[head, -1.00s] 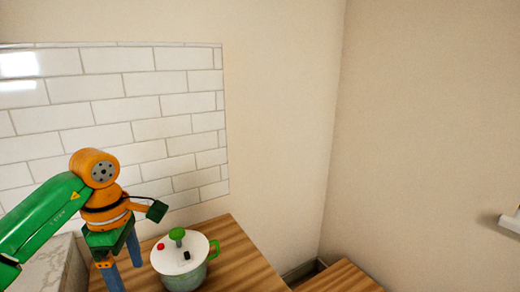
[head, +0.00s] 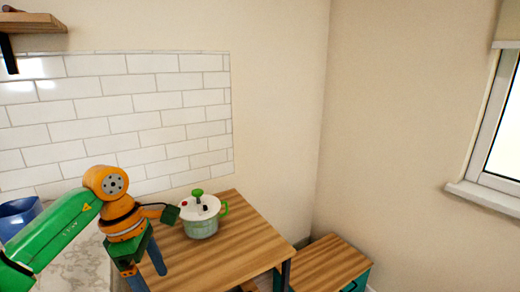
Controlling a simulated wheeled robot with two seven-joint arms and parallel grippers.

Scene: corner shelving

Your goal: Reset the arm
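My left arm comes in from the left, with a green link and an orange wrist. My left gripper (head: 146,276) points down in front of the near left part of the wooden table (head: 240,240). Its two blue fingers are spread apart, with nothing visible between them. A light green pot (head: 201,229) with a white lid and a green knob stands upright on the table, to the right of the gripper and apart from its fingers. My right gripper is not in view.
A marble counter (head: 75,265) with a blue bowl (head: 18,214) lies at the left. A lower wooden-topped cabinet (head: 325,264) stands in the corner at the right. A wooden shelf (head: 30,22) hangs at the upper left. A window (head: 503,125) is at the right.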

